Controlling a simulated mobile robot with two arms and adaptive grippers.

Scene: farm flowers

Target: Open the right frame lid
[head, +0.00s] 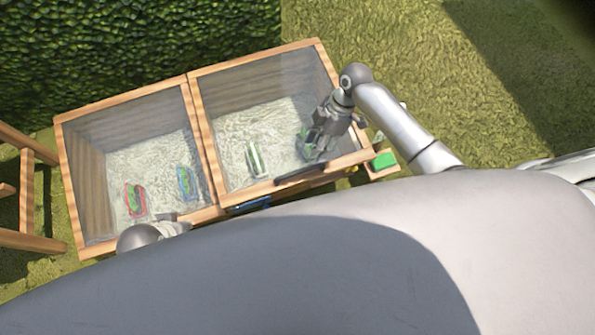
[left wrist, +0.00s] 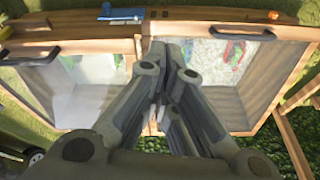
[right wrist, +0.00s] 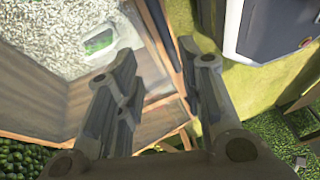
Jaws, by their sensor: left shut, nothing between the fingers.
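The right frame lid (head: 268,78) is a glazed panel in a wooden rim on the right half of the wooden planter frame. Its dark handle (head: 302,174) runs along the front rail and shows at the left of the left wrist view (left wrist: 28,51). I cannot tell whether the lid is slightly raised. My right gripper (head: 316,145) is over the lid's front right part. In the right wrist view my right gripper (right wrist: 156,70) is open, with a dark bar, likely the handle, passing between its fingers. My left gripper (head: 168,222) is shut and empty near the left lid's front edge.
The left lid (head: 120,110) lies over planters with red and blue rims. Under the right glass is a white planter (head: 256,158). A blue tool (head: 250,205) lies by the front edge. A green block (head: 384,160) sits right of the frame. A hedge (head: 130,40) stands behind.

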